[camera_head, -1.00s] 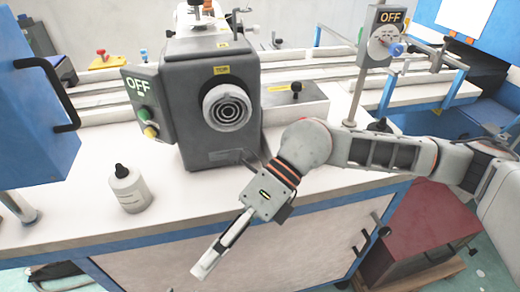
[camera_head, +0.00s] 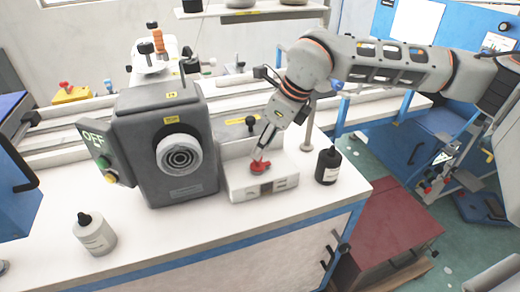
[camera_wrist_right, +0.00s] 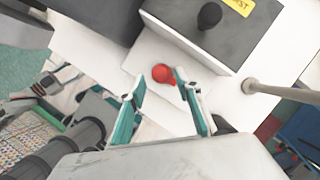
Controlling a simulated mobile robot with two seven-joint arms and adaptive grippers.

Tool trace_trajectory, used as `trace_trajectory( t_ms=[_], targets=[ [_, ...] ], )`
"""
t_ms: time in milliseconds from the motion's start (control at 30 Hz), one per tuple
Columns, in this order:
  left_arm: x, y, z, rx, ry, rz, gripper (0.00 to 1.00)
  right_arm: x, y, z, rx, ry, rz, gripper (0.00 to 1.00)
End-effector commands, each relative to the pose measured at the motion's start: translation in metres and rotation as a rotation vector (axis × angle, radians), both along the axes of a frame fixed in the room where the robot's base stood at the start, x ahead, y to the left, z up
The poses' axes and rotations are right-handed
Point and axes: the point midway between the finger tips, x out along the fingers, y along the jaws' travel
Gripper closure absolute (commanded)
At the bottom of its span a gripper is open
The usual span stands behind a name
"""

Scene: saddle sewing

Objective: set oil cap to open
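The oil cap appears to be a small red cap (camera_head: 260,167) on a low white box (camera_head: 284,183) right of the grey sewing machine head. The red cap also shows in the right wrist view (camera_wrist_right: 162,73). My right gripper (camera_head: 262,156) points down at the cap from above. In the right wrist view my right gripper (camera_wrist_right: 159,79) has its two teal fingers apart, with the cap between or just beyond the tips. The cap lies close to the right-hand finger; I cannot tell if they touch.
The grey machine head (camera_head: 165,150) stands left of the white box. A dark bottle (camera_head: 328,166) stands right of it, and a white bottle (camera_head: 95,236) stands at the front left. A grey box with a black knob (camera_head: 238,133) lies behind.

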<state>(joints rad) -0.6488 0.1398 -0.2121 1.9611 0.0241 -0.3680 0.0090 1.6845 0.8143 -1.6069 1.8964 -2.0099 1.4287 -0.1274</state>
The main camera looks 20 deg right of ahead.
Motion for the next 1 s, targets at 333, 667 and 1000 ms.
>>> trace_trajectory(
  t_ms=[333,667,1000],
  targets=[
    [0.001,0.0,0.002,-0.001,-0.002,0.0,0.6,0.007,0.008,-0.027,0.001,0.001,0.0,0.66],
    [0.001,0.0,0.002,-0.001,-0.002,0.0,0.6,0.007,0.009,-0.027,0.001,0.0,0.0,0.92],
    [0.001,0.0,0.003,-0.002,-0.003,0.0,0.6,0.007,0.008,-0.027,0.001,0.001,0.012,1.0]
  ],
)
